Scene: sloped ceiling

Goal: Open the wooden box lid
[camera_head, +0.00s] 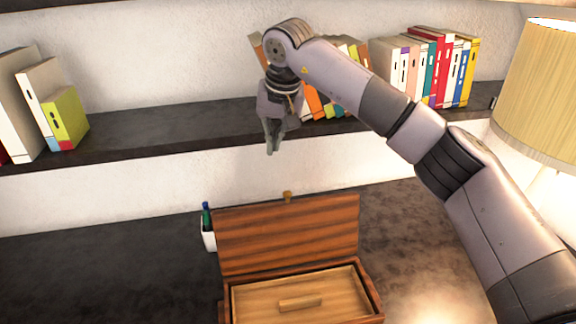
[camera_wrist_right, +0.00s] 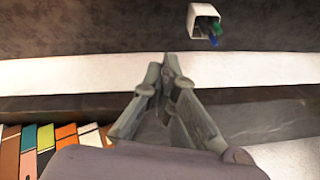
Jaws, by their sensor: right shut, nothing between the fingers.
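The wooden box (camera_head: 300,297) stands on the dark desk at the bottom middle of the head view. Its striped lid (camera_head: 288,236) stands raised along the back edge. Inside the box is a lighter wooden panel with a small bar handle (camera_head: 300,303). My right gripper (camera_head: 271,150) is above and behind the lid, pointing down, apart from the box. In the right wrist view its fingers (camera_wrist_right: 170,62) meet at the tips with nothing between them. The box does not show in the wrist view. My left gripper is not in view.
A white pen cup (camera_head: 208,236) stands left of the lid; it also shows in the wrist view (camera_wrist_right: 203,22). A dark shelf (camera_head: 150,134) with several books runs behind. A lamp (camera_head: 540,95) is at the right. The desk left of the cup is clear.

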